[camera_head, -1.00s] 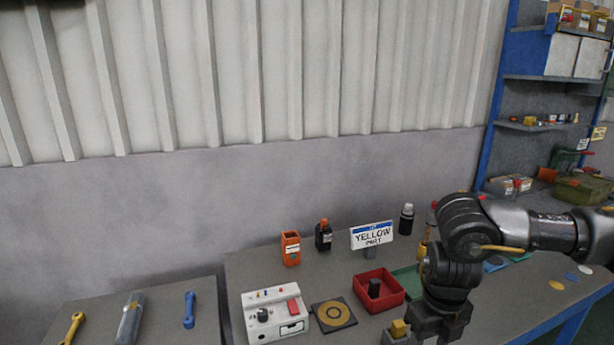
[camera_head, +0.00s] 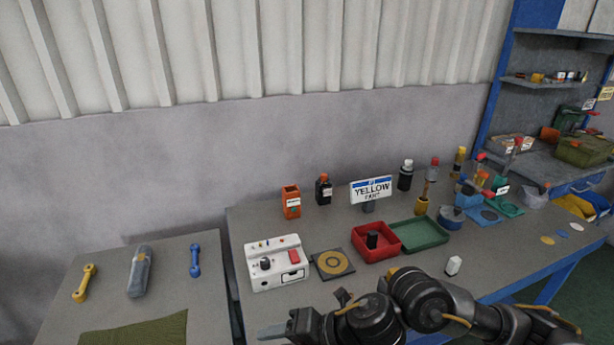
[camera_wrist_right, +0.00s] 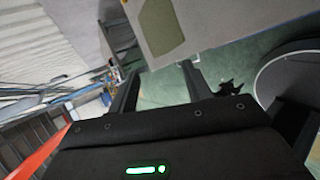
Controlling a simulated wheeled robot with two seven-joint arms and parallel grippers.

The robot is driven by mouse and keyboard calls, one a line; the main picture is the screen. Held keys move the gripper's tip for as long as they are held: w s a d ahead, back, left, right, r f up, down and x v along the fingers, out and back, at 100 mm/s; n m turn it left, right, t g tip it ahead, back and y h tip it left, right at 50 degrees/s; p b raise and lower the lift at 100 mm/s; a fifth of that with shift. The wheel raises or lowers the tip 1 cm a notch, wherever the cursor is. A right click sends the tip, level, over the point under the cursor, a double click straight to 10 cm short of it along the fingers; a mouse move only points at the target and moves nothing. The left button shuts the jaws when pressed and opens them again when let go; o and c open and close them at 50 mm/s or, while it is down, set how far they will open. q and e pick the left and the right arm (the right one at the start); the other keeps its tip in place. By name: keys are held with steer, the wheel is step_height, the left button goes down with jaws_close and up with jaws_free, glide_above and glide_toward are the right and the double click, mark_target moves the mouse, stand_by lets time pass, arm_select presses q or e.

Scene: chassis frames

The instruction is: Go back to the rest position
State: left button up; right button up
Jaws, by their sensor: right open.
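My right arm (camera_head: 430,305) comes in from the lower right and reaches left along the front of the workbench in the head view. My right gripper (camera_head: 303,314) is at the bottom middle, in front of the white control box, with its fingers apart. In the right wrist view the two fingers (camera_wrist_right: 157,82) are spread, with nothing between them; a table edge and green floor show beyond. My left gripper is in neither view.
The workbench holds a white control box (camera_head: 276,264), a red bin (camera_head: 377,254) with a black part, a green tray (camera_head: 420,234) and a "YELLOW PART" sign (camera_head: 371,191). A side table (camera_head: 115,300) with wrenches stands left, across a gap.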

steer(key=d+f+m+t+h, duration=0.35)
steer(key=d+m, duration=0.25)
steer(key=m, duration=0.5)
steer(key=d+f+m+t+h, duration=0.2)
steer(key=d+m+t, duration=0.3)
steer(key=m, duration=0.6)
steer(key=s+d+f+m+g+h, duration=0.35)
steer(key=s+d+f+m, duration=0.2)
steer(key=s+d, duration=0.3)
steer(key=s+d+f+m+g+h, duration=0.2)
steer(key=s+d+f+m+g, duration=0.25)
steer(key=s+d+f, duration=0.45)
step_height(320, 180, down, 26)
steer(key=s, duration=0.1)
steer(key=s+d+f+g, duration=0.1)
steer(key=s+d+f, duration=0.1)
steer(key=s+f, duration=0.5)
steer(key=s+d+f+g, duration=0.1)
steer(key=s+f, duration=0.5)
steer(key=s, duration=0.2)
steer(key=shift+s+d+f, duration=0.35)
steer(key=shift+s, duration=0.05)
